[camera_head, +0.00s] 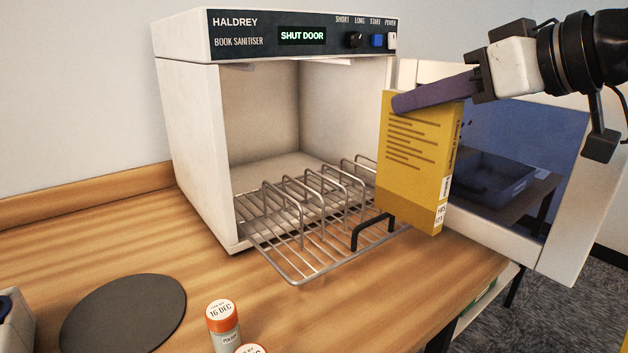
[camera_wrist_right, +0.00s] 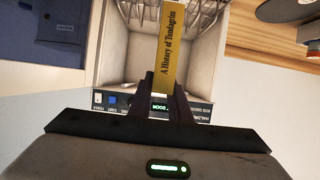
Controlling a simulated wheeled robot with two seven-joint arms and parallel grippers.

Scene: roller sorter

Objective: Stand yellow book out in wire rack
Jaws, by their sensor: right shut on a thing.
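The yellow book (camera_head: 413,150) hangs upright from my right gripper (camera_head: 430,92), which is shut on its top edge. In the right wrist view the book's spine (camera_wrist_right: 170,50) reads "A History of Tondagrim", between the two fingers of the gripper (camera_wrist_right: 163,90). The wire rack (camera_head: 310,245) is slid partly out of the open book sanitiser (camera_head: 190,130). Its several upright wire loops stand empty. The book is in front of the rack's right end in the head view, and its lower part hides some of the rack there. My left gripper is not in view.
The sanitiser's display reads "SHUT DOOR" (camera_head: 302,36). Its glass door (camera_head: 590,200) stands open at right, behind the book. A black handle (camera_head: 372,230) sticks up at the rack's front.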

